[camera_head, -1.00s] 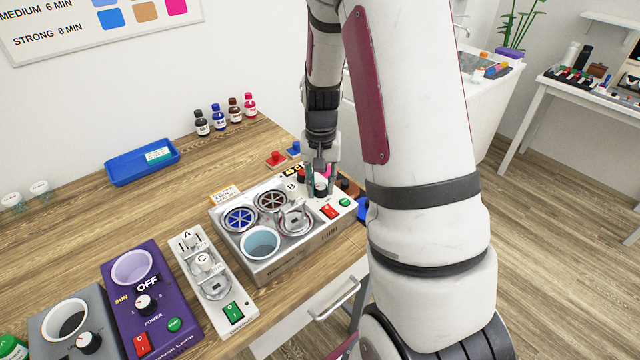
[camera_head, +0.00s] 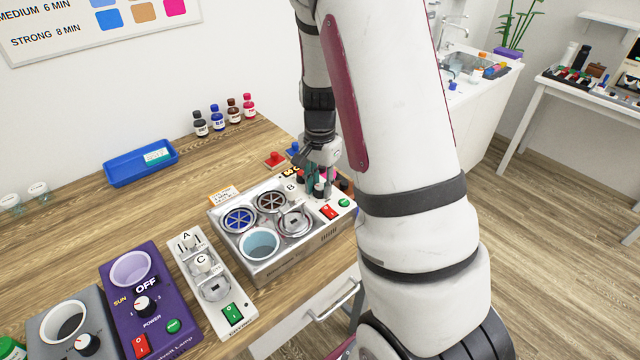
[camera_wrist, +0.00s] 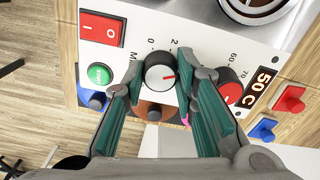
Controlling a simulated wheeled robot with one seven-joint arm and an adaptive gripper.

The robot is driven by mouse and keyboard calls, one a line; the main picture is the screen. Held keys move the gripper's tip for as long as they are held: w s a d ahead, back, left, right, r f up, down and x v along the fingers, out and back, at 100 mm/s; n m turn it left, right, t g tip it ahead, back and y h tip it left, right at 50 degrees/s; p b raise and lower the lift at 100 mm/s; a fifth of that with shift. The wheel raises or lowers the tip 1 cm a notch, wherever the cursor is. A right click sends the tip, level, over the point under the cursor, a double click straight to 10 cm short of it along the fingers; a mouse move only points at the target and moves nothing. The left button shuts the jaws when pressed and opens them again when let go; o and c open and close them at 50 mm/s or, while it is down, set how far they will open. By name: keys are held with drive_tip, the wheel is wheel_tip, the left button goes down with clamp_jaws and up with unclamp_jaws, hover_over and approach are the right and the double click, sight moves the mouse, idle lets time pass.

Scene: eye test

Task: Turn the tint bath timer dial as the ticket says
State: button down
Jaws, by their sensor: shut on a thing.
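The tint bath (camera_head: 288,262) is a silver unit with several round wells on the wooden table. Its timer dial (camera_wrist: 158,73), black with a white cap and a red pointer, shows in the wrist view beside printed figures 0 and 2. The pointer lies toward picture right; its exact setting is unclear. My gripper (camera_wrist: 160,80) is shut on this dial, one teal-padded finger on each side. In the head view my gripper (camera_head: 319,184) is at the bath's far right end and hides most of the dial. A small orange-and-white ticket (camera_head: 224,196) stands behind the bath; its writing is too small to read.
Beside the dial are a red switch (camera_wrist: 101,29), a green START button (camera_wrist: 99,74), a red temperature dial (camera_wrist: 229,86) and a display reading 50 C (camera_wrist: 261,88). The wall chart (camera_head: 100,25) reads MEDIUM 6 MIN, STRONG 8 MIN. A purple lamp unit (camera_head: 125,315) stands left.

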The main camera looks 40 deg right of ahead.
sight(320, 187)
idle(0.3)
drive_tip(key=c, duration=1.3)
unclamp_jaws()
drive_tip(key=shift+r, duration=0.15)
wheel_tip(320, 187, up, 12)
drive_tip(key=shift+f, duration=0.1)
drive_tip(key=s+a+r+n+t, duration=0.3)
drive_tip(key=s+a+r+n, duration=0.45)
drive_tip(key=a+r, duration=0.3)
drive_tip(key=s+a+n, duration=0.2)
drive_tip(key=s, duration=0.1)
drive_tip(key=s+a+r+n+t, duration=0.1)
drive_tip(key=s+a+n, duration=0.2)
drive_tip(key=s, duration=0.1)
drive_tip(key=s+a+r+n+t, duration=0.1)
drive_tip(key=s+a+n, duration=0.1)
drive_tip(key=s, duration=0.1)
drive_tip(key=shift+s+a+r, duration=0.2)
drive_tip(key=shift+s+r, duration=0.05)
drive_tip(key=shift+s, duration=0.05)
